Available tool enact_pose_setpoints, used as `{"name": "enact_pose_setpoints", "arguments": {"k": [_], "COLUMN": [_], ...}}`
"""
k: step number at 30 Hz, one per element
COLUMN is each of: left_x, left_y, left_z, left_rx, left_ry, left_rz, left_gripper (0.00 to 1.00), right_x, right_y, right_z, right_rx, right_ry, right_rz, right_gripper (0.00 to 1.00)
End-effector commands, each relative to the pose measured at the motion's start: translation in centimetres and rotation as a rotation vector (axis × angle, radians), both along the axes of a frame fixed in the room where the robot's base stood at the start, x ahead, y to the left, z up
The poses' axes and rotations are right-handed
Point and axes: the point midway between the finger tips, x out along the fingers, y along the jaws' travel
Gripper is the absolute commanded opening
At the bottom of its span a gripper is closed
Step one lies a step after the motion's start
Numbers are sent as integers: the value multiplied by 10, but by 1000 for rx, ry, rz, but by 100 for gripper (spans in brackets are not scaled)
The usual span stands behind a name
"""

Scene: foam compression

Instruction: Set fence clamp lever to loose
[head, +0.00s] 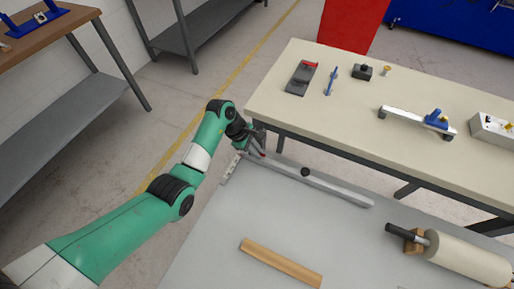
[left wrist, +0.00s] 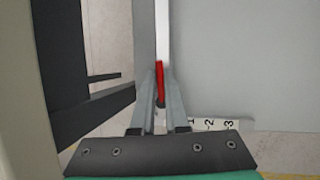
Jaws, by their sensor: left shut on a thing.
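The clamp lever is red; in the left wrist view the red lever (left wrist: 159,78) stands between my fingertips, at the end of the fence. My left gripper (head: 259,150) is at the left end of the fence and is shut on the lever. It fills the lower middle of the left wrist view (left wrist: 160,98). The fingers hide part of the lever and the clamp below it. My right gripper is not in view.
A numbered scale (left wrist: 212,125) lies beside the fence end. A wooden strip (head: 281,263) and a pale roll (head: 466,258) lie on the grey table (head: 225,225). A cream bench (head: 345,110) with several tools stands close behind. The table between strip and fence is clear.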

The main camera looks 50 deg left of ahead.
Motion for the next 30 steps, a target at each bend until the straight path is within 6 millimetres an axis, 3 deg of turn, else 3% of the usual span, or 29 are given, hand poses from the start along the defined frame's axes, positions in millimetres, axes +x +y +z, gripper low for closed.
{"name": "enact_pose_setpoints", "arguments": {"k": [5, 6, 10, 20, 23, 30], "left_x": [1, 1, 1, 0, -4, -21], "left_y": [0, 0, 0, 1, 4, 20], "left_z": [0, 0, 0, 4, 16, 69], "left_rx": [1, 1, 1, 0, 0, 2], "left_ry": [-2, -2, -2, -3, -2, -4], "left_rz": [1, 1, 0, -1, 0, 1], "left_gripper": [0, 19, 41, 41, 41, 41], "right_x": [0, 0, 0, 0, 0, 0], "right_y": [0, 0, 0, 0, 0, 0], "right_z": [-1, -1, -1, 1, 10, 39], "right_rx": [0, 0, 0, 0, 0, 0], "right_ry": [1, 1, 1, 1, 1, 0], "right_rz": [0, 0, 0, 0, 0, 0], "right_gripper": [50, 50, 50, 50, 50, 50]}}
